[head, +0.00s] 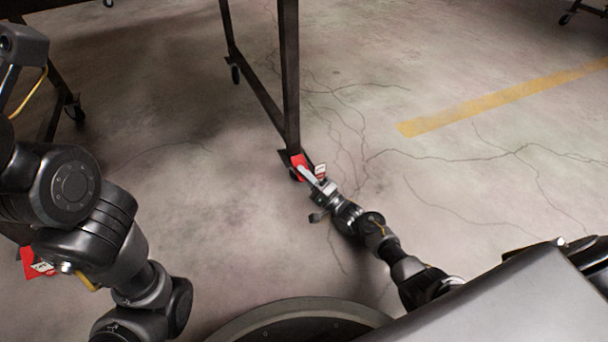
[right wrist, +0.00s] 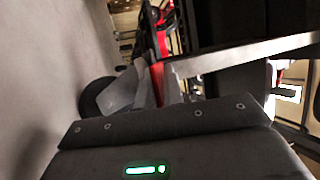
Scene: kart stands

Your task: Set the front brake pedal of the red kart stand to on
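The kart stand is a dark metal frame whose nearest leg (head: 290,85) ends at a caster near the middle of the head view. A red brake pedal (head: 298,160) with a white-and-red label shows at that caster. My right gripper (head: 306,173) is low at this pedal and partly covers it; whether they touch is unclear. In the right wrist view, a red part (right wrist: 157,82) shows just beyond the gripper body, near a dark wheel (right wrist: 95,98). The finger gap is not clear. The pedal's on or off position cannot be read. My left gripper is out of view.
Another red pedal (head: 35,262) with a white label lies at the lower left, partly behind my left arm. A yellow floor stripe (head: 500,97) runs at the right. The cracked concrete floor around the right gripper is mostly clear.

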